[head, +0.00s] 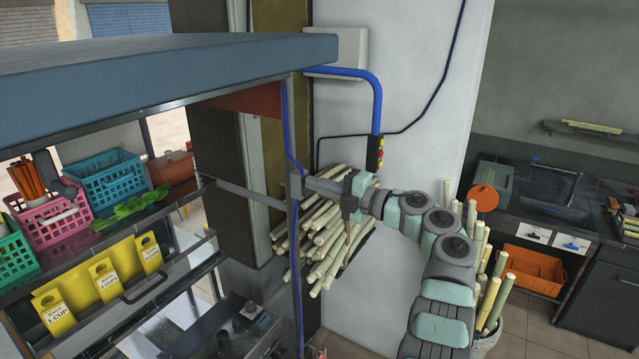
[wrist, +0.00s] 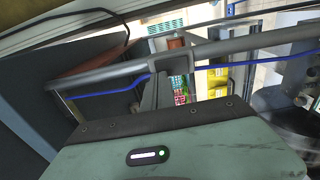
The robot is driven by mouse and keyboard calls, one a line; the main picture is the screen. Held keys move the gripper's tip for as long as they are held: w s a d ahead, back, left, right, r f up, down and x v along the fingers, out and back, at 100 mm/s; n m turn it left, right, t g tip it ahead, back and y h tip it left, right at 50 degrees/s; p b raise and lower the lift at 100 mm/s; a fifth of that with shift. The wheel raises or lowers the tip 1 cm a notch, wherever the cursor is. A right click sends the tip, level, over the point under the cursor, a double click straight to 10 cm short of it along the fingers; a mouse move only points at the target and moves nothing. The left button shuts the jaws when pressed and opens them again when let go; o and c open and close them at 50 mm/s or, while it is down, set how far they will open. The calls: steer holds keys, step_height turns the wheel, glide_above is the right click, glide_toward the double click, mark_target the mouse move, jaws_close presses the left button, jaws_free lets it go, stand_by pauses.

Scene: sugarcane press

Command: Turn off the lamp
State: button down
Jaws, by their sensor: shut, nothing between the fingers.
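No lamp can be clearly made out in either view. My gripper (head: 306,184) reaches left from my arm, with its fingertips at a thin metal post (head: 297,250) of the stall. A small grey piece (head: 296,186) is on the post at the tips; I cannot tell whether it is a switch or whether the fingers touch it. A blue cable (head: 285,120) runs down by the post. My gripper is shut and holds nothing. In the wrist view, the gripper body fills the bottom, and a grey bar and blue cable cross beyond it.
A control box with coloured buttons (head: 375,153) hangs under a blue pipe (head: 377,100), close above my arm. Sugarcane stalks (head: 325,240) are bundled behind my gripper. The stall's blue roof (head: 170,75) overhangs at upper left. Shelves hold baskets (head: 108,180) and yellow packets (head: 105,279).

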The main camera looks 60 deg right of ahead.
steer(key=s+b, duration=0.2)
steer(key=s, duration=1.1)
steer(key=shift+s+a+b, duration=0.15)
steer(key=shift+s+b, duration=0.25)
